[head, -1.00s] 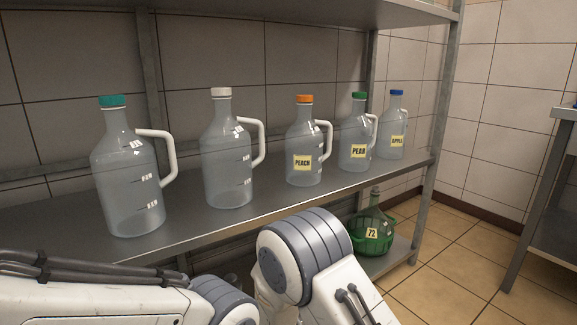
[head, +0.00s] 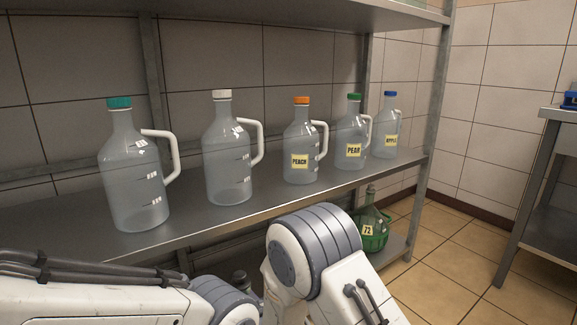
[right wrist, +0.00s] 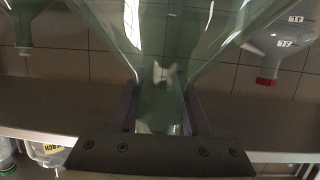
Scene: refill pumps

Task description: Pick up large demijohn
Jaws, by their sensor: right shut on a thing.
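In the right wrist view, a large greenish clear glass vessel, the demijohn (right wrist: 160,40), fills the top middle and narrows to a neck. My right gripper (right wrist: 163,105) is shut on that neck, with a finger on each side. This gripper and the held vessel cannot be made out in the head view, where my arm links block the lower middle. A green glass demijohn labelled 72 (head: 372,213) stands in a green basket on the lower shelf at right. I cannot tell its size against the held one. My left gripper is out of view.
The metal upper shelf (head: 262,207) holds several clear handled jugs, including peach (head: 300,145), pear (head: 348,135) and apple (head: 389,125). A shelf post (head: 428,150) stands at the right end. Tiled floor (head: 455,255) is clear before a side table (head: 560,112).

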